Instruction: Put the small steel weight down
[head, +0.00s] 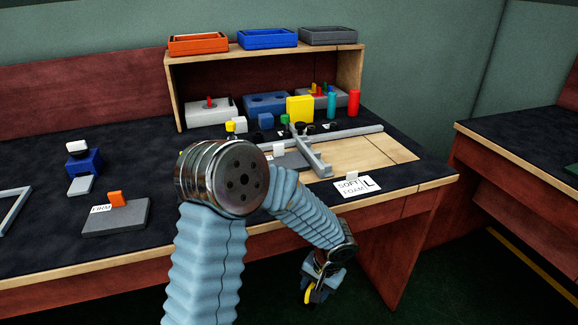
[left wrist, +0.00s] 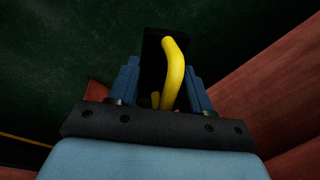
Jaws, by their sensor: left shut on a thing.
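My left gripper (head: 312,288) hangs low in front of the table's front edge, over the dark floor. In the left wrist view its two blue fingers (left wrist: 162,88) stand either side of a dark block with a yellow curved piece (left wrist: 174,72), and they are shut on it. Yellow also shows at the fingertips in the head view. I cannot make out a steel surface on the held thing, so I cannot tell whether it is the small steel weight. My right gripper is not in view.
A dark-topped table (head: 50,245) carries a grey pad with an orange block (head: 116,199), a "SOFT FOAM L" card (head: 357,187), a grey rail (head: 312,157) and several small coloured parts. A wooden shelf (head: 350,75) holds trays. A second table (head: 520,140) stands right.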

